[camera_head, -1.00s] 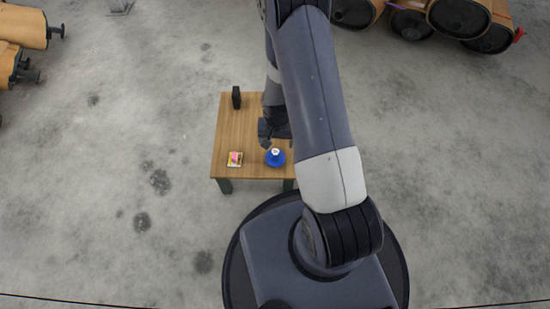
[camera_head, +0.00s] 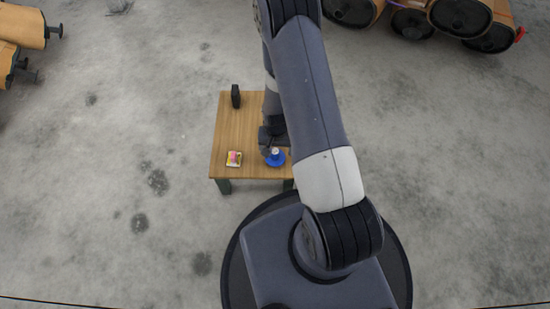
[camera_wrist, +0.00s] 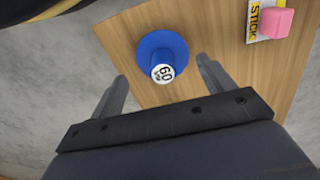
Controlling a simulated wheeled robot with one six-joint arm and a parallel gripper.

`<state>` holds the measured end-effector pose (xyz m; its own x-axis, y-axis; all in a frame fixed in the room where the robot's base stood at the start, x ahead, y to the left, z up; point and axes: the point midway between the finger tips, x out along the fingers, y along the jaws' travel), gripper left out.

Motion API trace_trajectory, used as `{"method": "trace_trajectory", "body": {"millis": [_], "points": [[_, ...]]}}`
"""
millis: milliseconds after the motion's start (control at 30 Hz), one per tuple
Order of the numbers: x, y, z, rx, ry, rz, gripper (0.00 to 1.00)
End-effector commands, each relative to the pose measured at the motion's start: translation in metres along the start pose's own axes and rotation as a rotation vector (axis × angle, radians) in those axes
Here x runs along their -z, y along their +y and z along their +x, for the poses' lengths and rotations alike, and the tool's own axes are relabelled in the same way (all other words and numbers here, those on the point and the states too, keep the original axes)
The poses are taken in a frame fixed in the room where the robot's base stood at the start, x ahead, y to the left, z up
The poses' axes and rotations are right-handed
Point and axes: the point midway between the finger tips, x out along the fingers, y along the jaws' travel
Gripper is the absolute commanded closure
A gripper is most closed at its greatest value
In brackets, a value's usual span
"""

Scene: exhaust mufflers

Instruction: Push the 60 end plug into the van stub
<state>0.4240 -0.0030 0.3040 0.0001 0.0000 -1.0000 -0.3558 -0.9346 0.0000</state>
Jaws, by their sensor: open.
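The 60 end plug (camera_wrist: 161,60) is a blue piece with a wide round flange and a narrower stem whose white end face reads "60". It stands on the wooden table near the front edge, and it also shows in the head view (camera_head: 275,158). My gripper (camera_wrist: 163,78) is open, with one finger on either side of the plug's stem in the wrist view and a gap to each. The plug is not held. In the head view my gripper (camera_head: 268,142) is right beside the plug, partly hidden by my arm. I cannot identify the van stub in these views.
The small wooden table (camera_head: 236,130) bears a yellow-and-white "STICK" card with a pink block (camera_head: 234,158) left of the plug. A black upright object (camera_head: 236,96) stands at the back left. Mufflers (camera_head: 459,17) lie at the upper right, others (camera_head: 22,27) at the upper left.

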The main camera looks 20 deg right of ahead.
Motion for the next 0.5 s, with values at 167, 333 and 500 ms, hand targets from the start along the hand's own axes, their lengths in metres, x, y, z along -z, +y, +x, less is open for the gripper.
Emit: {"method": "trace_trajectory", "body": {"millis": [167,333,500], "points": [[-0.001,-0.002,0.017,-0.001,-0.002,-0.001,0.23],[-0.001,-0.004,0.043,0.0,-0.002,-0.001,0.23],[-0.001,-0.004,0.053,0.001,-0.001,0.0,0.23]]}}
